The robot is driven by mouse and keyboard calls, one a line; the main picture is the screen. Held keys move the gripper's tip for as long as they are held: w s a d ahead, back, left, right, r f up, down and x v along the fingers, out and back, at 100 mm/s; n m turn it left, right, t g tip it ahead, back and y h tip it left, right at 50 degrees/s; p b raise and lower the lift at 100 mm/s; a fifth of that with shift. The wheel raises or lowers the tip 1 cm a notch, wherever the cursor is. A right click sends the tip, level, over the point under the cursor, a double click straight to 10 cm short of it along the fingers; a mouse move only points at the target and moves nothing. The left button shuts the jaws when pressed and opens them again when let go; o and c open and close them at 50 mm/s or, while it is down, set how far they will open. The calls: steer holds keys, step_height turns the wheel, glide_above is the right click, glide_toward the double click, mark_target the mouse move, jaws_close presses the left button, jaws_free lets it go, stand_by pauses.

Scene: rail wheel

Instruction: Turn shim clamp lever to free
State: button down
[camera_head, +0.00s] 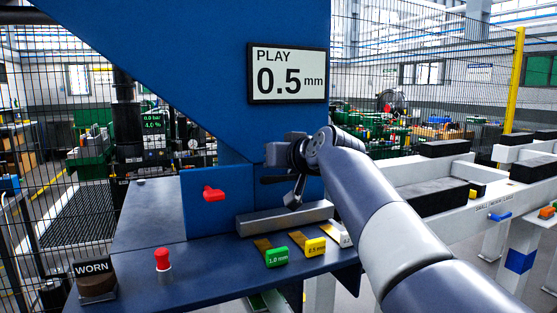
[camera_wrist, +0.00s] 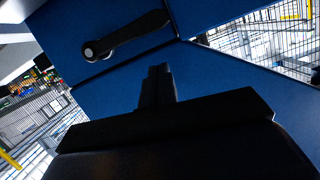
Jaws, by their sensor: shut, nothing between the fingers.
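In the wrist view a black lever (camera_wrist: 130,36) with a round silver pivot at its left end lies against a blue panel. Its arm slants up to the right. My gripper (camera_wrist: 158,70) is shut and empty, its fingertips together below and to the right of the lever, with a gap between them in the picture. In the head view my wrist (camera_head: 290,152) is in front of the blue column, above a grey metal bar, and partly hides what is behind it. A red handle (camera_head: 213,193) sits on the blue panel to the left.
Shim tags, green (camera_head: 277,257) and yellow (camera_head: 315,246), lie on the blue bench by the grey bar (camera_head: 285,218). A red button (camera_head: 163,259) and a WORN holder (camera_head: 96,281) stand at left. A display (camera_head: 288,73) reads PLAY 0.5 mm.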

steer(key=b+v, duration=0.1)
steer(key=v, duration=0.9)
steer(key=shift+r, duration=0.4)
steer(key=shift+a, duration=0.15)
glide_above(281, 177)
steer(key=s, duration=0.3)
step_height(281, 177, down, 2)
steer(key=shift+w+a+f+b, duration=0.15)
steer(key=shift+f+b, duration=0.3)
steer(key=shift+f, duration=0.3)
steer(key=shift+w+a+f+b, duration=0.1)
steer(key=shift+a+f+b, duration=0.1)
steer(key=shift+f+b, duration=0.35)
steer(key=shift+w+a+f+b, duration=0.15)
steer(key=shift+f+b, duration=0.15)
steer(key=shift+f, duration=0.6)
steer(key=shift+r, duration=0.1)
